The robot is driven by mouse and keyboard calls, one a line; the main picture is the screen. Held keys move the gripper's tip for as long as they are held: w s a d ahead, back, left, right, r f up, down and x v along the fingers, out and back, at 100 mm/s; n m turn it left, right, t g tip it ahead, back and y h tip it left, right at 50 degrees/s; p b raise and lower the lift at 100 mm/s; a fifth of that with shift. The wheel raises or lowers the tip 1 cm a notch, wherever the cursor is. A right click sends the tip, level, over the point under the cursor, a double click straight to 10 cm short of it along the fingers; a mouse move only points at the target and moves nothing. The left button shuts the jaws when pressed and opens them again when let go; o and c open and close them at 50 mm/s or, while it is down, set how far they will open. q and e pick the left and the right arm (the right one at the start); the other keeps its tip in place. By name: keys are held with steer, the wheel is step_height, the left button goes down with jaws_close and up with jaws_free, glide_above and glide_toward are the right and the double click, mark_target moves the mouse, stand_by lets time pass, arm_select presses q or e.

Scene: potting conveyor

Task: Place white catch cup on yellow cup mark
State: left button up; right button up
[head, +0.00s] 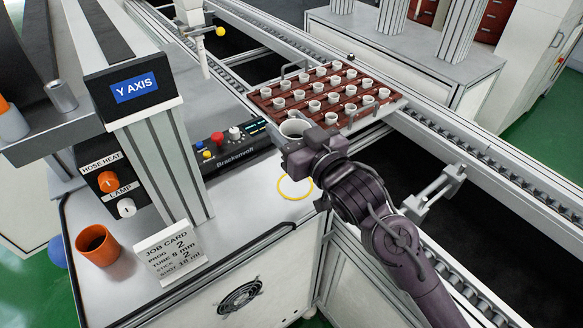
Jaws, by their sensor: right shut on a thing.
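My right gripper (308,136) is shut on the white catch cup (294,128). The cup's open rim faces up and its lower part is hidden behind the gripper. The cup is beside the near left edge of the tray, and its exact height cannot be told. The yellow cup mark (282,191) is a thin ring on the grey bench top, below the gripper in the picture. Nothing stands in the part of the ring that shows; the gripper and arm cover its upper right edge. My left gripper is out of view.
A brown tray (395,103) of several small white pots sits on the conveyor. A black control box (235,160) with knobs stands left of the mark. The Y AXIS post (165,165), an orange cup (97,245) and a job card (172,254) are further left.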

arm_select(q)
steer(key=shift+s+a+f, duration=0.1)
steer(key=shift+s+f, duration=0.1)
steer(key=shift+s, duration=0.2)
arm_select(e)
step_height(320, 180, down, 10)
steer(key=shift+r, duration=0.1)
steer(key=o, duration=1)
steer(key=shift+c, duration=0.2)
steer(key=shift+s+d, duration=0.1)
arm_select(q)
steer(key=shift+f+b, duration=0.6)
steer(key=shift+b, duration=0.1)
arm_select(e)
steer(key=v, duration=1.1)
steer(key=shift+s, duration=0.4)
steer(key=shift+d, duration=0.1)
